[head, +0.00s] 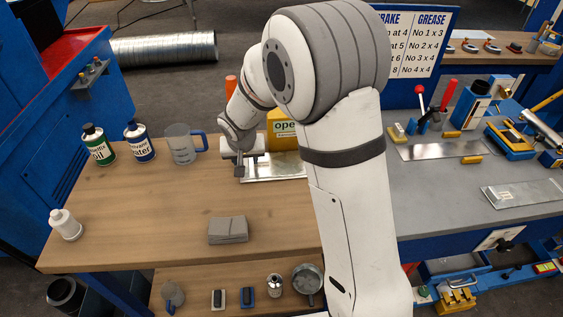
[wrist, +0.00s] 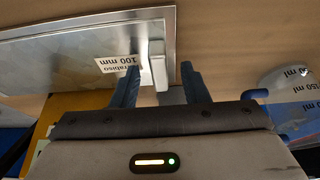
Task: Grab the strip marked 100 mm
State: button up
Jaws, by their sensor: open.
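The metal strip (head: 262,171) lies on the wooden bench, partly hidden by my arm in the head view. A small pale tab or block (wrist: 158,72) is at the strip's edge by the label. My gripper (wrist: 160,68) is open, and the tab shows between its two blue-grey fingers. In the head view my gripper (head: 240,166) is at the left end of the strip. I cannot tell whether a finger touches it.
A clear jug (head: 181,145) stands left of my gripper, beside blue (head: 140,142) and green (head: 98,146) cans. A yellow box (head: 283,130) is behind the strip. Other metal strips (head: 525,192) lie on the grey bench.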

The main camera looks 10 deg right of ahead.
grip_shut()
dwell(0.4)
jog(key=shift+r, duration=0.1)
